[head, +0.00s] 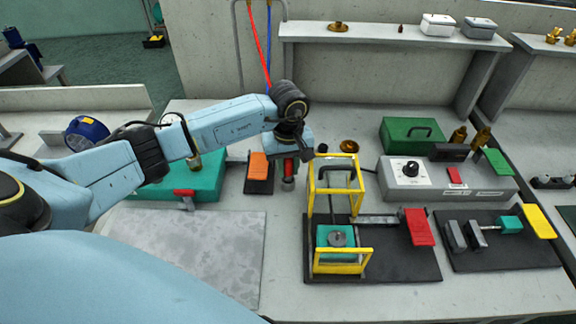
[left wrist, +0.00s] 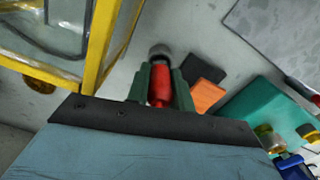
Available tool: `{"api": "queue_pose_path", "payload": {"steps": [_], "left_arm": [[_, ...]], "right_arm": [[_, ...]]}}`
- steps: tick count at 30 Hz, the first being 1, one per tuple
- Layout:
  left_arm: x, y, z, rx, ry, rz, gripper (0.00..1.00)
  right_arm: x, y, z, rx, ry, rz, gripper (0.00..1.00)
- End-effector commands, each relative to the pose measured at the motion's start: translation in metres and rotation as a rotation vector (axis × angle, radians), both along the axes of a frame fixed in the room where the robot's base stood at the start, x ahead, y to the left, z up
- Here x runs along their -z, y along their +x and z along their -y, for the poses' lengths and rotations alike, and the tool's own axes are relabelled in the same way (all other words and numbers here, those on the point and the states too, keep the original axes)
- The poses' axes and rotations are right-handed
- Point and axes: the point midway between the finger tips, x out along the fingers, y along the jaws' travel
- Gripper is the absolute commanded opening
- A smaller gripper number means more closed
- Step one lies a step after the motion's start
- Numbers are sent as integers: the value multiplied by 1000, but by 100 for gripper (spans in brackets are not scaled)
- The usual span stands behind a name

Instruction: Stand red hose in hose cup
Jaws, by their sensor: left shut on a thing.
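My left gripper (head: 289,172) reaches over the middle of the table, its fingers pointing down. It is shut on the red hose (head: 288,168), a short red cylinder. In the left wrist view the red hose (left wrist: 159,90) sits between the two dark green fingers of the gripper (left wrist: 161,86). A grey round piece (left wrist: 160,52) shows at the hose's far end; I cannot tell whether it is the hose's own end or the hose cup. No separate hose cup can be made out. My right gripper is not in view.
A yellow frame (head: 313,205) on a black plate stands close to the right of the gripper. An orange block (head: 258,166) on a black base stands close to its left. A teal case (head: 205,184) lies farther left. A grey mat (head: 200,245) in front is bare.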

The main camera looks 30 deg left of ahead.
Motion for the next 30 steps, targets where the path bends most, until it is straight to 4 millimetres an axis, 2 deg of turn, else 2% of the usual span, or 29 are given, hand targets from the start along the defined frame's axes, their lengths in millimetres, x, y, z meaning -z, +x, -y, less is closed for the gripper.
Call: {"api": "queue_pose_path", "payload": {"steps": [25,26,30], "left_arm": [[9,0,0,0,0,0,0],[9,0,0,0,0,0,25],[9,0,0,0,0,0,44]], "right_arm": [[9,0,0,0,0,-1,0],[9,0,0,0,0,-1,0],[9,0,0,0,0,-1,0]]}}
